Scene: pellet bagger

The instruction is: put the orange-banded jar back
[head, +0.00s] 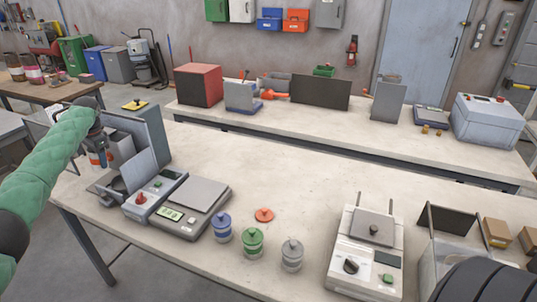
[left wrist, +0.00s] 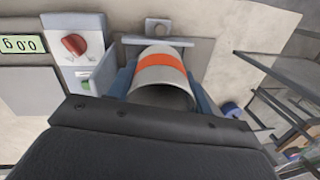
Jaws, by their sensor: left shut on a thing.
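The orange-banded jar (head: 97,158) is a pale grey cylinder at the left end of the near table, partly hidden by my left gripper (head: 96,146). My left gripper is shut on it, beside the upright grey panels of the bagger (head: 147,130). In the left wrist view the jar (left wrist: 152,77) shows its orange band and a dark open mouth facing the camera. An orange lid (head: 264,215) lies flat on the table, apart from the jar.
Blue (head: 221,227), green (head: 252,242) and grey (head: 292,254) lidded jars stand in front of the scale (head: 196,202). A control box (head: 150,196) adjoins the scale. A machine with a knob (head: 366,255) stands to the right. The table's middle is clear.

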